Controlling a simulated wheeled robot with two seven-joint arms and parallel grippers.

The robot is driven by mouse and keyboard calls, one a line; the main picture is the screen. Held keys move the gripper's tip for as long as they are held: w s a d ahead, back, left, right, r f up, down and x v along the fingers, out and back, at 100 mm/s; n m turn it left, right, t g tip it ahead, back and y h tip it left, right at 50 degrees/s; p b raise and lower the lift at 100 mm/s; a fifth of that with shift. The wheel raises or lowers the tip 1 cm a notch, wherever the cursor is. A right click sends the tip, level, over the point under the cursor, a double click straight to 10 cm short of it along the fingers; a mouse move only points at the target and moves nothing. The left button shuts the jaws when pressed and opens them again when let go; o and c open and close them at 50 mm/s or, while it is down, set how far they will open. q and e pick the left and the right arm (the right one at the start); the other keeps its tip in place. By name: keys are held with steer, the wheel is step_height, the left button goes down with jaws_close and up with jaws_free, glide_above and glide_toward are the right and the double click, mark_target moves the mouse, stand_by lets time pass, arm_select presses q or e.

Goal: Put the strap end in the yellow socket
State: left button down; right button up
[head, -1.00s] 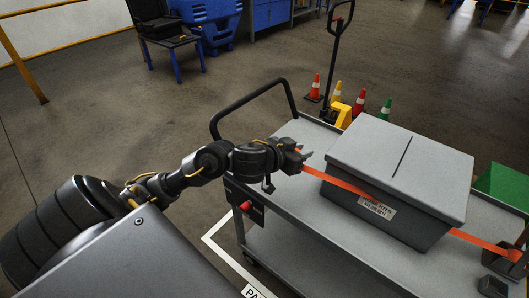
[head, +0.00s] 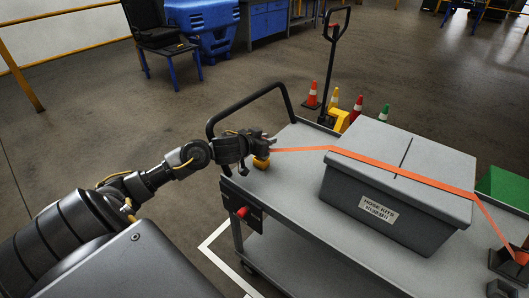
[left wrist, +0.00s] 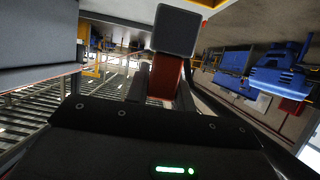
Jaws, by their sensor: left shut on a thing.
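My left gripper (head: 268,144) is shut on the end of an orange strap (head: 400,171). The strap runs from it across the lid of the grey box (head: 347,196) and down to a dark bracket (head: 503,261) at the right. My right gripper is not in view.
The grey cart (head: 292,189) carries the box, which has a label on its front. A black push handle (head: 246,103) rises beside my left gripper. A green panel (head: 503,187) is at the right. Cones (head: 312,93) and a pallet truck (head: 336,65) stand behind.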

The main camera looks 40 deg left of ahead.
arm_select(q)
steer(key=f, duration=0.1)
steer(key=a+f, duration=0.1)
steer(key=f, duration=0.1)
steer(key=w+f, duration=0.1)
steer(key=f, duration=0.1)
steer(key=shift+a+f+b, duration=0.15)
steer(key=shift+a+b, duration=0.2)
steer(key=shift+a, duration=0.05)
steer(key=shift+f, duration=0.1)
steer(key=c, duration=1.2)
jaws_free()
steer(key=shift+s, duration=0.15)
steer(key=v, duration=1.2)
steer(key=shift+p, duration=0.3)
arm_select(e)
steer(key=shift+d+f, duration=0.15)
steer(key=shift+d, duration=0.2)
